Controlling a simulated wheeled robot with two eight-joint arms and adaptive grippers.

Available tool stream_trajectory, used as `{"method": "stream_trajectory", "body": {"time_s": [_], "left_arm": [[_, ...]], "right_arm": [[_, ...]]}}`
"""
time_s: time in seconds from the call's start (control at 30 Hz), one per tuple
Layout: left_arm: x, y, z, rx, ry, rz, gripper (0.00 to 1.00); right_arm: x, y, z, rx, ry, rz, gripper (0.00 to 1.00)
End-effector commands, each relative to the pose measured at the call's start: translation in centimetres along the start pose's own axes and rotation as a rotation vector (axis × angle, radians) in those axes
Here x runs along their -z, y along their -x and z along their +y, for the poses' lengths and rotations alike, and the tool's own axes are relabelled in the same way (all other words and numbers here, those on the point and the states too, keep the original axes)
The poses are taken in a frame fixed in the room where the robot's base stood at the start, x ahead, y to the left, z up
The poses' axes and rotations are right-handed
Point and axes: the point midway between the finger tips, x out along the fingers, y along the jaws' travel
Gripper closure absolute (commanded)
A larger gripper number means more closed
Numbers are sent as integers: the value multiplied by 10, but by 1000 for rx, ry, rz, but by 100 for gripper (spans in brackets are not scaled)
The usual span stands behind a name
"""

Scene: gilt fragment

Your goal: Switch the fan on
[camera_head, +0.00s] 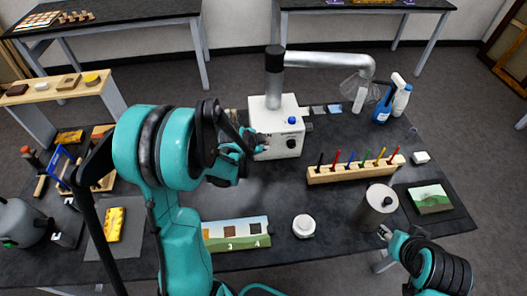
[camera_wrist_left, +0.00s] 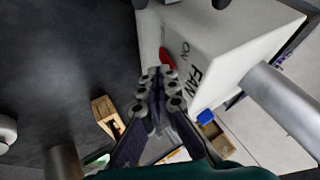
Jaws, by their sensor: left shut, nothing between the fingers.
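The fan unit (camera_head: 283,116) is a white box with a dark collar and a silver duct, standing at the back middle of the dark table. A blue knob and a dark knob show on it. In the left wrist view the box (camera_wrist_left: 222,42) carries the words FAN and ON, and a red switch part (camera_wrist_left: 167,59) shows beside the fingertips. My left gripper (camera_head: 262,143) is shut and empty at the box's left side; its fingertips (camera_wrist_left: 160,75) are close to the red part, contact unclear. My right gripper (camera_head: 384,233) is at the front right, its fingers too small to read.
A wooden rack (camera_head: 354,170) with coloured handles stands right of the box. A grey cylinder (camera_head: 376,208) is near my right gripper. Bottles (camera_head: 384,108) stand at the back right. A white round jar (camera_head: 304,226) and a picture strip (camera_head: 237,235) lie in front.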

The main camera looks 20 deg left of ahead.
Motion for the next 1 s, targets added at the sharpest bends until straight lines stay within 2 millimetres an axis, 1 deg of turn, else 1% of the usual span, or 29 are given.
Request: {"method": "stream_trajectory", "body": {"time_s": [0.37,0.53,0.8,1.0], "left_arm": [[0,0,-3,-6,3,-1,100],[3,-3,-16,-104,47,-26,100],[2,-4,-14,-111,49,-27,100],[6,2,-17,-110,49,-27,100]], "right_arm": [[0,0,0,0,0,0,60],[4,6,0,0,0,0,60],[3,5,0,0,0,0,60],[6,9,0,0,0,0,60]]}}
